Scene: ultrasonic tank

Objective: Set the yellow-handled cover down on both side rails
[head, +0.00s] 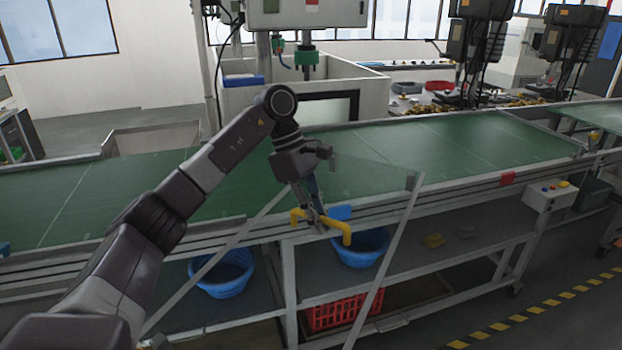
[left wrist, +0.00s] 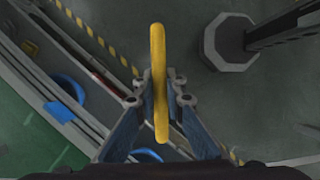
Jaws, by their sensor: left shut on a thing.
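My left gripper (head: 318,219) is shut on the yellow handle (head: 346,234) of the cover, in front of the conveyor's near edge. In the left wrist view the yellow handle (left wrist: 158,60) stands upright between the two blue-grey fingers (left wrist: 160,110). The cover's panel (head: 375,178) looks clear and is very faint, with the green belt showing through it. Two pale bars, one left (head: 215,262) and one right (head: 392,255), slant down on either side of the handle. I cannot tell whether these bars are the cover's edges or the side rails. No contact with rails can be made out.
A long green conveyor (head: 450,140) runs behind the handle. Blue tubs (head: 222,275) and a red crate (head: 340,310) sit on shelves below it. A white control box (head: 551,196) is at right. Open floor with a yellow-black stripe (head: 535,310) lies at lower right.

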